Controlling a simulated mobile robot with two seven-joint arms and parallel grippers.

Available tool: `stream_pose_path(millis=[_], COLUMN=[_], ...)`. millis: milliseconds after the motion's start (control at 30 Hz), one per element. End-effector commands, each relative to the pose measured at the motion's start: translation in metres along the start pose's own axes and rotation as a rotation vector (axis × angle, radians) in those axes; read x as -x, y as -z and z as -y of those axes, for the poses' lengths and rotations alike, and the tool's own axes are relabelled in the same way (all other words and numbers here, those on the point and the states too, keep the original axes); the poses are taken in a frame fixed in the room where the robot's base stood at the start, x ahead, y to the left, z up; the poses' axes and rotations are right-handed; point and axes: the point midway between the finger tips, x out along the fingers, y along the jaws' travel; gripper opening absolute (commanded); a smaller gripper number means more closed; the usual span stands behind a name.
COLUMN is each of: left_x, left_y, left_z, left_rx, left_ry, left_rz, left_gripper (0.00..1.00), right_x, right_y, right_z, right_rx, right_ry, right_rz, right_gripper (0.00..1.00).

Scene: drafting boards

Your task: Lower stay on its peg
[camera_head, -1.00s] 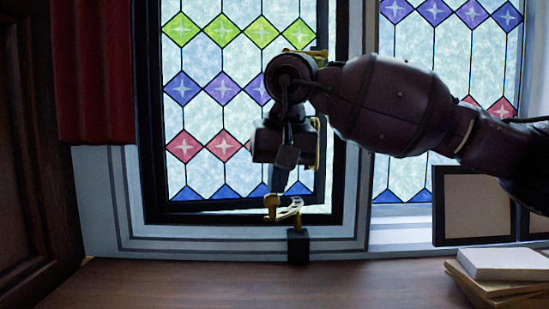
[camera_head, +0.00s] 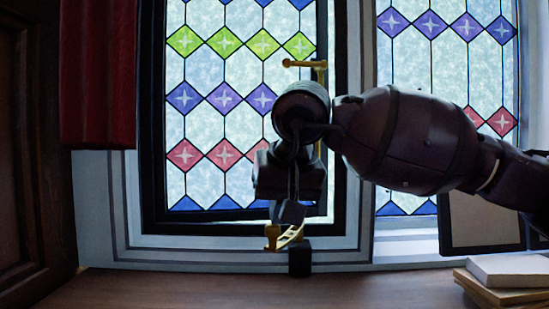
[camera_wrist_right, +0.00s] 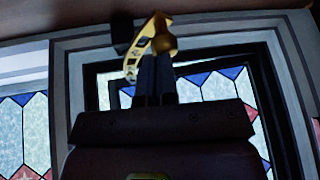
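The brass stay (camera_head: 288,239) is a narrow curved bar with a round knob at its left end, low at the window in the head view. Its right part lies just above a black block (camera_head: 300,262) at the sill; I cannot tell whether it touches the peg, which I cannot make out. In the wrist view the stay (camera_wrist_right: 135,62) shows holes, and the block (camera_wrist_right: 122,32) is beside it. My right gripper (camera_wrist_right: 161,57) has its fingers close together at the knob and appears shut on the stay. My left gripper is not in view.
The leaded casement window (camera_head: 225,130) with a brass handle (camera_head: 305,64) stands behind my right arm. A red curtain (camera_head: 98,75) hangs left. Books (camera_head: 505,272) and a dark frame (camera_head: 480,222) are at right. The wooden surface (camera_head: 190,288) in front is clear.

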Motion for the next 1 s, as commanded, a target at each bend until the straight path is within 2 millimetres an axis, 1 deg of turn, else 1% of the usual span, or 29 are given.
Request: stream_pose_path(millis=[33,167,400,600,700,800,1000], left_x=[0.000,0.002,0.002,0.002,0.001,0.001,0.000], left_y=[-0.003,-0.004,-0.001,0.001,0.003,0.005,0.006], left_z=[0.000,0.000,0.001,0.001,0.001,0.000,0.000], left_rx=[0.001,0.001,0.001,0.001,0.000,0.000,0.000], left_ry=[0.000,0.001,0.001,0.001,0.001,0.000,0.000], left_rz=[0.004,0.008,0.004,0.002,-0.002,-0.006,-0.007], left_gripper=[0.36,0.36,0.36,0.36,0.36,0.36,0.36], right_x=[-0.005,0.011,0.060,0.092,0.102,0.107,0.110], right_y=[-0.004,-0.003,-0.001,-0.001,-0.001,-0.001,-0.001], right_z=[-0.001,-0.001,0.000,0.000,0.000,0.000,0.000], right_rx=[0.003,0.002,0.001,0.000,0.000,-0.001,0.000], right_ry=[-0.005,-0.005,-0.002,-0.001,0.001,0.000,0.000], right_rz=[0.015,0.010,-0.001,-0.005,-0.005,-0.005,-0.005], right_gripper=[0.00,0.00,0.00,0.00,0.00,0.00,0.00])
